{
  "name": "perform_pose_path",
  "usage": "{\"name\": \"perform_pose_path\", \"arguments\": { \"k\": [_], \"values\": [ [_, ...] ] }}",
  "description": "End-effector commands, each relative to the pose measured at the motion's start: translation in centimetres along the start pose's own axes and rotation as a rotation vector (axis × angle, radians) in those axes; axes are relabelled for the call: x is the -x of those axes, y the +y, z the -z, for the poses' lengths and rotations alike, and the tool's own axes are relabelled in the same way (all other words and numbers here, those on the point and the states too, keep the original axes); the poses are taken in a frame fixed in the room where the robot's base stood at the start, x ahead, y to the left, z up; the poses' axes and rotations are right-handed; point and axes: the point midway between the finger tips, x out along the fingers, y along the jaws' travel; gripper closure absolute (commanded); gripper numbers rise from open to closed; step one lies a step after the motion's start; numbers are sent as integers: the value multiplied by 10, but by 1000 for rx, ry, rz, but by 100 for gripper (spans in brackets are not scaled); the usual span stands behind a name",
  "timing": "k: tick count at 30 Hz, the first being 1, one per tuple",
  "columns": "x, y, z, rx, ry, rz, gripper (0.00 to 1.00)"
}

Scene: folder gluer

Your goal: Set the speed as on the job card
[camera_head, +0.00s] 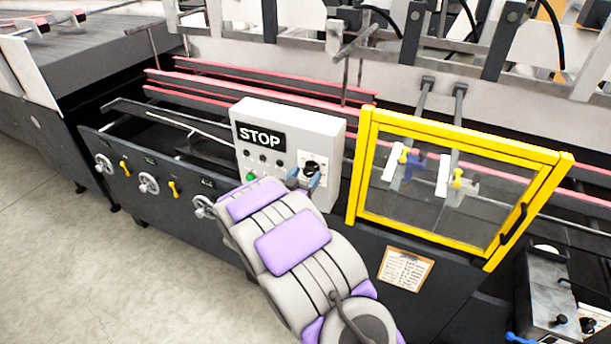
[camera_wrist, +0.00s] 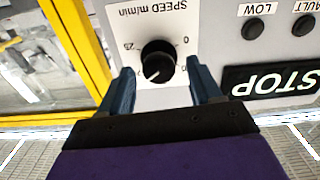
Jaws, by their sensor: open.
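The black speed knob (camera_wrist: 158,62) sits on a white dial plate marked "SPEED m/min", upside down in the wrist view. Its white pointer line is toward the lower left there. Marks near 25 and 0 show; other numbers are partly hidden. My gripper (camera_wrist: 160,68) is open, one blue-grey finger on each side of the knob, with visible gaps. The knob also shows in the head view (camera_head: 312,167), partly behind my gripper (camera_head: 303,180). The job card (camera_head: 406,269) is on a clipboard below the yellow guard; its writing is too small to read.
The grey control box (camera_head: 327,135) carries a STOP label (camera_head: 261,138), a green button (camera_head: 251,177) and small dark lamps or buttons. The yellow-framed clear guard (camera_head: 362,165) stands close to its right. Handwheels (camera_head: 149,183) and yellow levers line the front panel at left.

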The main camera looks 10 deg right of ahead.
Motion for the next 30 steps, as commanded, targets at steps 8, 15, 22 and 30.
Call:
{"name": "perform_pose_path", "arguments": {
  "k": [8,15,22,30],
  "values": [
    [-11,-1,1,0,1,1,36],
    [-11,-1,1,0,1,1,41],
    [-11,-1,1,0,1,1,63],
    [-11,-2,1,0,1,3,89]
  ]
}}
